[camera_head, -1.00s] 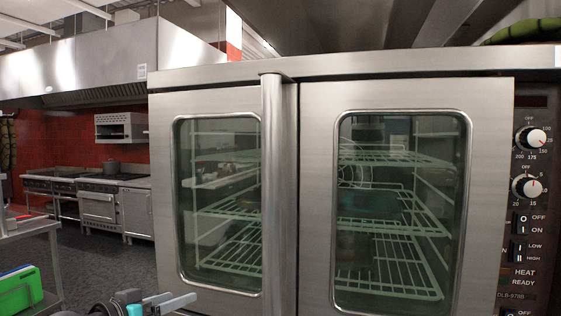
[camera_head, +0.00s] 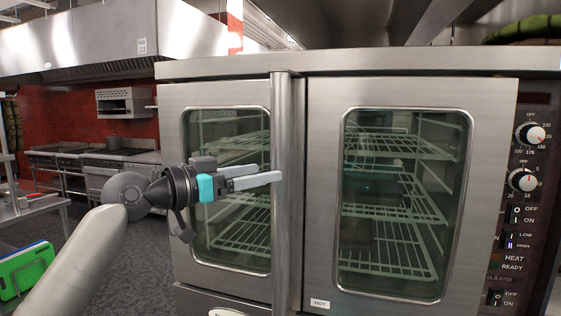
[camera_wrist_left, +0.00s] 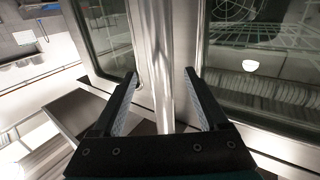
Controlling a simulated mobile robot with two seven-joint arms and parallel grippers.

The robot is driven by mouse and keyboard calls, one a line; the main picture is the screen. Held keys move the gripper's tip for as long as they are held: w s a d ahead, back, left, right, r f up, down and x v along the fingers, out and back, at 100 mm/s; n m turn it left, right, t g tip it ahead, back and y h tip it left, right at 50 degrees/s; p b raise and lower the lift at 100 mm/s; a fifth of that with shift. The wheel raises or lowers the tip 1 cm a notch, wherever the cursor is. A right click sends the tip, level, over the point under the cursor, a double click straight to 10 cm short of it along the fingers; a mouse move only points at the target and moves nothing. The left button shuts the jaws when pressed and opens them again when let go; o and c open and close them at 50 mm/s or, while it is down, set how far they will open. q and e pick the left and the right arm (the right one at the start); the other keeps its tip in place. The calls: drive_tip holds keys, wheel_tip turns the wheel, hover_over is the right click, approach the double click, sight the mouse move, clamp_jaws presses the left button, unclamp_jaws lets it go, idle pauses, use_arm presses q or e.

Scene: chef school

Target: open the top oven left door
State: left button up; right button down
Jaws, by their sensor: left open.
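The top oven's left door (camera_head: 175,150) is shut, with a dark glass window and wire racks behind it. A vertical bar handle (camera_head: 282,200) runs down its right edge, beside the right door (camera_head: 325,150). My left gripper (camera_head: 278,178) is open at the handle, about mid-height, its arm coming in from the lower left. In the left wrist view the handle (camera_wrist_left: 158,70) passes between the two spread fingers (camera_wrist_left: 158,85), with a gap on each side. I cannot tell whether a finger touches the handle. My right gripper is not in view.
A control panel with knobs (camera_head: 529,180) is on the oven's right side. At left, a metal table (camera_head: 35,207) with green boards (camera_head: 25,270) stands near my arm. Open floor (camera_head: 110,265) lies between it and the oven.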

sight(280, 169)
use_arm(q)
drive_tip(key=shift+p+x, duration=0.6)
drive_tip(key=shift+x, duration=2.3)
clamp_jaws()
